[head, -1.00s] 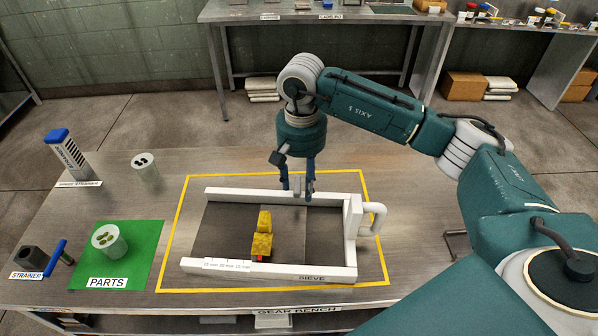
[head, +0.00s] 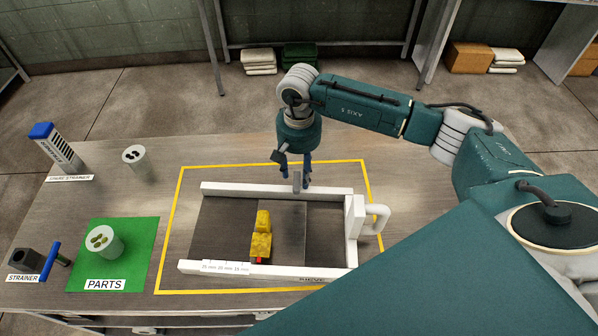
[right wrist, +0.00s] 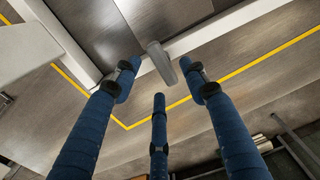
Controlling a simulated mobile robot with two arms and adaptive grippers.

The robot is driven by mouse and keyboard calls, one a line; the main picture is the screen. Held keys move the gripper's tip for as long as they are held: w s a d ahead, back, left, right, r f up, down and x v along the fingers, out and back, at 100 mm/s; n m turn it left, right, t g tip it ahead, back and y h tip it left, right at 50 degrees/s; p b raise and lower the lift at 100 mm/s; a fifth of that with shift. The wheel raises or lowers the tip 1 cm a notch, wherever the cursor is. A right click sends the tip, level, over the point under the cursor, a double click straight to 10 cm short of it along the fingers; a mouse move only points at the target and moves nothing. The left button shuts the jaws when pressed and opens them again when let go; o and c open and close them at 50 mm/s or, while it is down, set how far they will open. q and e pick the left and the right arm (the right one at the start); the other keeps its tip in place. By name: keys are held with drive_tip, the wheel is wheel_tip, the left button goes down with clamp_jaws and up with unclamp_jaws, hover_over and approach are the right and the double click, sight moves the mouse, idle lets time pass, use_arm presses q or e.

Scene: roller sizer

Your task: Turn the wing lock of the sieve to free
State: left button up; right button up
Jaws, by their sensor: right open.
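The sieve (head: 330,192) is a white frame with dark plates and a white handle on its right side, lying on the bench. Its wing lock looks to be the small grey upright bar (head: 297,181) at the back rail; it also shows in the right wrist view (right wrist: 160,62). My right gripper (head: 294,178) is open above the back rail. In the right wrist view its blue fingers (right wrist: 158,80) are spread around the near end of the bar; I cannot tell whether any touches it. My left gripper is not in view.
A yellow piece (head: 261,245) with a red mark lies on the sieve plates. Yellow tape (head: 366,190) frames the sieve. A green parts mat (head: 138,268) with a cup (head: 103,242), another cup (head: 135,158) and blue-topped strainers stand left. The bench behind the sieve is clear.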

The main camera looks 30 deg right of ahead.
sight(299, 179)
wheel_tip(299, 179, down, 2)
drive_tip(key=shift+w+d+f, duration=0.1)
drive_tip(key=shift+w+f, duration=0.05)
drive_tip(key=shift+f, duration=0.05)
drive_tip(key=shift+f+p, duration=0.3)
drive_tip(key=shift+f, duration=0.05)
drive_tip(key=shift+c, duration=0.5)
drive_tip(key=c, duration=0.9)
clamp_jaws()
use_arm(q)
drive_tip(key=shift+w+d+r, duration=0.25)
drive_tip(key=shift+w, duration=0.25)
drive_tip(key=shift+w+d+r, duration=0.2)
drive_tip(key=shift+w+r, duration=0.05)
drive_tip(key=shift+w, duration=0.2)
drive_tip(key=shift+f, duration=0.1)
